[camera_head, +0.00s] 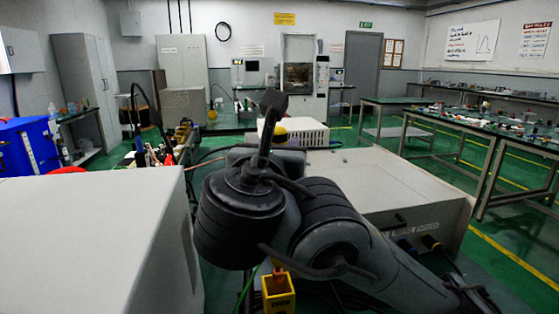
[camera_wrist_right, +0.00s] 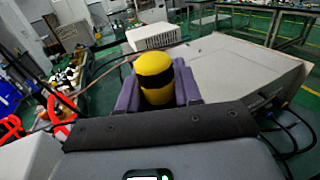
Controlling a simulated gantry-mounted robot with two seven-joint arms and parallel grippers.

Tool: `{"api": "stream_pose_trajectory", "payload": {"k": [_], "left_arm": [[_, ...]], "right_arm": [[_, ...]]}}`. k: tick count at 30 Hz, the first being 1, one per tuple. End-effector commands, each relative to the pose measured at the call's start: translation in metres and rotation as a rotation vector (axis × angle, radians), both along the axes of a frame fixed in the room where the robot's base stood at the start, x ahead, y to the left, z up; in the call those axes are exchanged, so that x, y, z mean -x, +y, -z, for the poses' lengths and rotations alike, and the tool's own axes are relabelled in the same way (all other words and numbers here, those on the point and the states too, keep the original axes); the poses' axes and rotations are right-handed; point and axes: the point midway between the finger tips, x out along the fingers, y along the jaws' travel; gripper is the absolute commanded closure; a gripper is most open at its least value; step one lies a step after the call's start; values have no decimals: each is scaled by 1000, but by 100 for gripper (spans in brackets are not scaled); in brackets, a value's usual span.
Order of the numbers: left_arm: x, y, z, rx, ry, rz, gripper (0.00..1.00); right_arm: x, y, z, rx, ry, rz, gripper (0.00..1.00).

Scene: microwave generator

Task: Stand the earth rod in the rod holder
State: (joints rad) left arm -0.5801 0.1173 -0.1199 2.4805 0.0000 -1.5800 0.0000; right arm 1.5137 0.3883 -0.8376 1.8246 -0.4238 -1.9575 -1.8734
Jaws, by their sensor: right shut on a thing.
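The earth rod (camera_wrist_right: 156,78) shows in the right wrist view as a thick yellow end with a black band. My right gripper (camera_wrist_right: 160,92) is shut on it, with purple finger pads on either side. In the head view only a small yellow part of the rod (camera_head: 280,133) shows beyond my right wrist, and the rest is hidden. A yellow square box (camera_head: 278,292), which looks like the rod holder, stands low at the bottom centre of the head view, nearer than the gripper. Its inside is hard to make out. My left gripper is not in view.
A large pale cabinet (camera_head: 90,245) fills the lower left. A wide grey-white unit (camera_head: 400,185) with connectors and cables lies right of my arm. A white vented box (camera_head: 300,132) stands behind. Loose cables (camera_head: 165,150) and a blue cabinet (camera_head: 27,146) are at left.

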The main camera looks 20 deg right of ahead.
Motion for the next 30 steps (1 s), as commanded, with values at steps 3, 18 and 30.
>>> {"api": "stream_pose_trajectory", "payload": {"k": [3, 18, 30], "left_arm": [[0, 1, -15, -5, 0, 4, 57], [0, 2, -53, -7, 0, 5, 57], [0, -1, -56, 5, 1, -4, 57]], "right_arm": [[0, 0, -20, 0, -1, 0, 100], [0, 0, -58, -1, -1, -1, 100], [0, 0, -60, 0, 0, 0, 100]]}}
